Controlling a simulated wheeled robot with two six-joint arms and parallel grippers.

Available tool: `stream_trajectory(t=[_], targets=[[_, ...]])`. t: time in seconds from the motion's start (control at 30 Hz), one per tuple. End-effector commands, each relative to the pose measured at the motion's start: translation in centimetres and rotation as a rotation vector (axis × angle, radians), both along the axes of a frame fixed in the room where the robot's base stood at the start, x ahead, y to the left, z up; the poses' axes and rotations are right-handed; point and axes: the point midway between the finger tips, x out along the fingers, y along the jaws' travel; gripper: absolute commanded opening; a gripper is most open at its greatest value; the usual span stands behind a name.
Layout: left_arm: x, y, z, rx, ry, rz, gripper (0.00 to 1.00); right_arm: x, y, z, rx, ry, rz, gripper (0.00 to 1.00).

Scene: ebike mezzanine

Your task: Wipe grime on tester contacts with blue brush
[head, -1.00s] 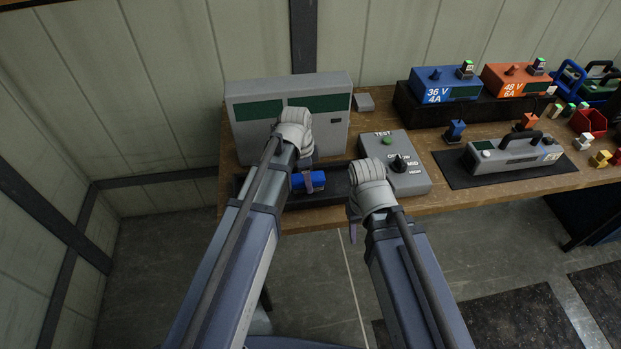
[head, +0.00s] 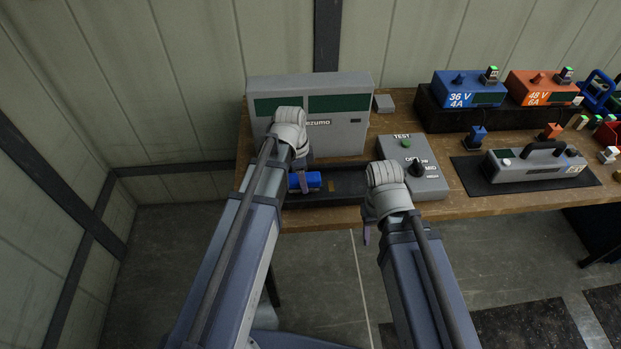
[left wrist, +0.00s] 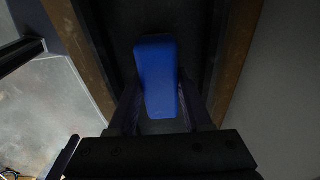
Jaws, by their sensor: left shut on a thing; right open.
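My left gripper (head: 301,182) is shut on the blue brush (head: 313,179) at the dark tray (head: 350,182) in front of the grey tester (head: 358,128). In the left wrist view, the brush (left wrist: 157,75) lies between the two fingers over the dark tray surface. I cannot tell whether its underside touches the tray. A small brownish patch shows in the tray just right of the brush; the grime and contacts cannot be made out clearly. My right gripper (head: 366,234) is open and empty, in front of the bench edge.
A grey test box (head: 425,185) with a green button and black knob stands right of the tray. A blue charger (head: 470,88), an orange charger (head: 541,87) and a grey handled pack (head: 535,163) are farther right. A wall is close behind the bench (head: 470,206).

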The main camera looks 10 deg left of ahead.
Motion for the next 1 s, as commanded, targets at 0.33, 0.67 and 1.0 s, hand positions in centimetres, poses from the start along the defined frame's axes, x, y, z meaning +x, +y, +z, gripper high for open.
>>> stream_trajectory(t=[0.33,0.67,1.0], targets=[[-0.2,0.5,0.1,0.002,0.001,0.001,0.05,0.0,0.0,0.1,0.0,0.0,0.0,0.5],[0.4,-1.0,0.0,0.001,0.0,-0.001,0.05,0.0,0.0,0.0,0.0,0.0,0.0,0.5],[1.0,-3.1,-0.2,0.0,-0.001,0.0,0.04,0.0,0.0,-0.2,0.0,0.0,0.0,0.5]])
